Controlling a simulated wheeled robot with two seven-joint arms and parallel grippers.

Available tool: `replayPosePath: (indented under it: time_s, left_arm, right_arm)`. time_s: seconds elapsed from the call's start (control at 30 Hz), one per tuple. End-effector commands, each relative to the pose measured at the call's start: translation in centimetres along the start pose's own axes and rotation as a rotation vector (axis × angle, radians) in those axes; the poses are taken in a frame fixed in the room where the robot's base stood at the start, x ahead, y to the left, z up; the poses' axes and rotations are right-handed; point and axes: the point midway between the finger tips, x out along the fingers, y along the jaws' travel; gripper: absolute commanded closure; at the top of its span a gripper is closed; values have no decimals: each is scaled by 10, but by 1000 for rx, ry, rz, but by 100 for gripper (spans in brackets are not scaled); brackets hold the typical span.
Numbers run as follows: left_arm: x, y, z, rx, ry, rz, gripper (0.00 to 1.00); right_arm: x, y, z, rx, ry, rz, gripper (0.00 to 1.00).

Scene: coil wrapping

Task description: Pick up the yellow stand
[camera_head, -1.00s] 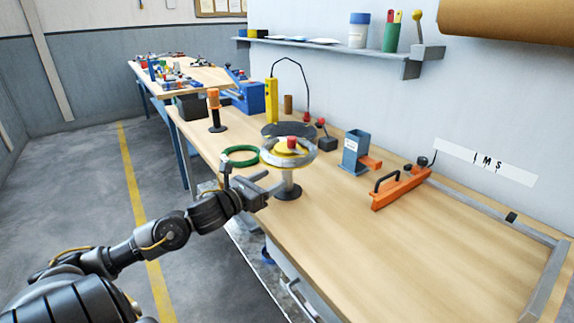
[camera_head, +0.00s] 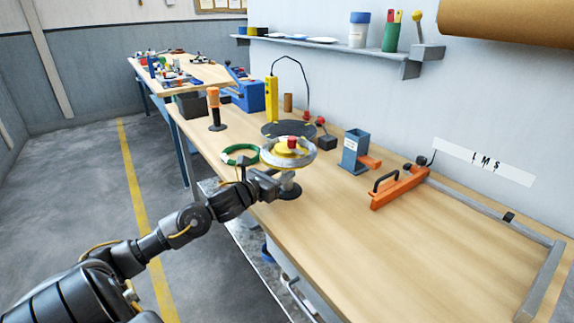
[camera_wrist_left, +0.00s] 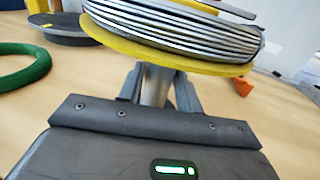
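The yellow stand has a yellow disc (camera_wrist_left: 240,70) under a grey coil (camera_wrist_left: 180,35), a metal post (camera_wrist_left: 156,85) and a dark round base (camera_head: 288,192). It is upright near the bench's left edge, with a red knob (camera_head: 293,142) on top. My left gripper (camera_wrist_left: 157,92) is below the disc, with one finger on each side of the post. The fingers look very close to the post, but I cannot tell whether they grip it. In the head view the left gripper (camera_head: 282,181) partly hides the post. My right gripper is out of view.
A green ring (camera_head: 240,154) lies left of the stand, and a dark round plate (camera_head: 288,130) is behind it. A blue-grey holder (camera_head: 355,152) and an orange tool (camera_head: 400,189) are to the right. The front right of the bench is clear.

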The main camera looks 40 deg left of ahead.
Motion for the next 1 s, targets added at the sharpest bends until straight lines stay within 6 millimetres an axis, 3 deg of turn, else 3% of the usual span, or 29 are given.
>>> replayPosePath:
  time_s: [0.03, 0.27, 0.67, 1.0]
  left_arm:
    - [0, 0, 0, 0, 0, 0, 72]
    - [0, 0, 0, 0, 0, 0, 100]
    - [0, 0, 8, 1, -9, 0, 100]
    - [-6, 0, 41, 5, -8, 0, 100]
  right_arm:
    - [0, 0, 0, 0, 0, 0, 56]
    - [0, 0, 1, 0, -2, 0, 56]
    - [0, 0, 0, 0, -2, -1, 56]
    - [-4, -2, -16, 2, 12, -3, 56]
